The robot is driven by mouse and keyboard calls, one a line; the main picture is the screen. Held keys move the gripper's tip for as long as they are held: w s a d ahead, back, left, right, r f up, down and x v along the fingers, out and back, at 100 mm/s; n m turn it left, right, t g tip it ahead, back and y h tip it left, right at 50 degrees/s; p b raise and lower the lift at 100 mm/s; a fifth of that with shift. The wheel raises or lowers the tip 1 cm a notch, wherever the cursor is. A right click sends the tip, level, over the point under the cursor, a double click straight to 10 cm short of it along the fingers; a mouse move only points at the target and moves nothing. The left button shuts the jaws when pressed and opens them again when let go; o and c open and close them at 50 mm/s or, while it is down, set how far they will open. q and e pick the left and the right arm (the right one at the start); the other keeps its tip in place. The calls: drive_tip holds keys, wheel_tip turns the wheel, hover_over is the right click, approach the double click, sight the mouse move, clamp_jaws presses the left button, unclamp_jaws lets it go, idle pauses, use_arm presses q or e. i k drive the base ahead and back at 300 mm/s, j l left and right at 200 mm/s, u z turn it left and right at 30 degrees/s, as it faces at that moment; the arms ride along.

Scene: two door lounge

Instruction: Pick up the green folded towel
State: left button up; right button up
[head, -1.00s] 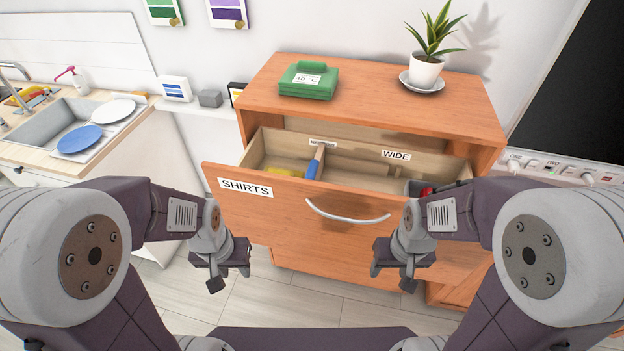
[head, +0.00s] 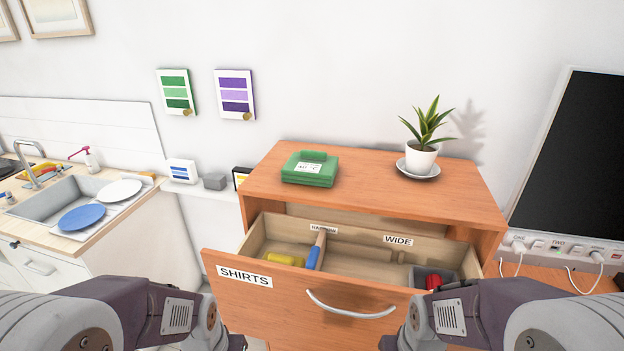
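The green folded towel (head: 310,169) lies on top of the wooden dresser (head: 375,190), near its left side. It carries a white label that appears to read 40 °C. Both my arms show at the bottom of the head view, below and in front of the dresser, well apart from the towel. My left gripper (head: 230,343) is mostly cut off by the lower picture edge. My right gripper (head: 392,343) is also mostly cut off there. Neither gripper's fingers can be made out.
An open drawer labelled SHIRTS (head: 285,290) juts out below the towel, with a yellow item (head: 286,258), a blue-ended divider (head: 315,252) and a red item (head: 434,282) inside. A potted plant (head: 422,150) stands on the dresser's right. A sink (head: 75,200) with plates is at left.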

sight(318, 169)
drive_tip(key=i+j+z, duration=0.1)
drive_tip(key=j+z, duration=0.35)
drive_tip(key=j, duration=0.2)
drive_tip(key=j+z, duration=0.45)
drive_tip(key=j, duration=0.2)
drive_tip(key=j+z, duration=0.35)
drive_tip(key=j, duration=0.25)
drive_tip(key=k+j+z, duration=0.1)
drive_tip(key=j+z, duration=0.25)
drive_tip(key=j, duration=0.2)
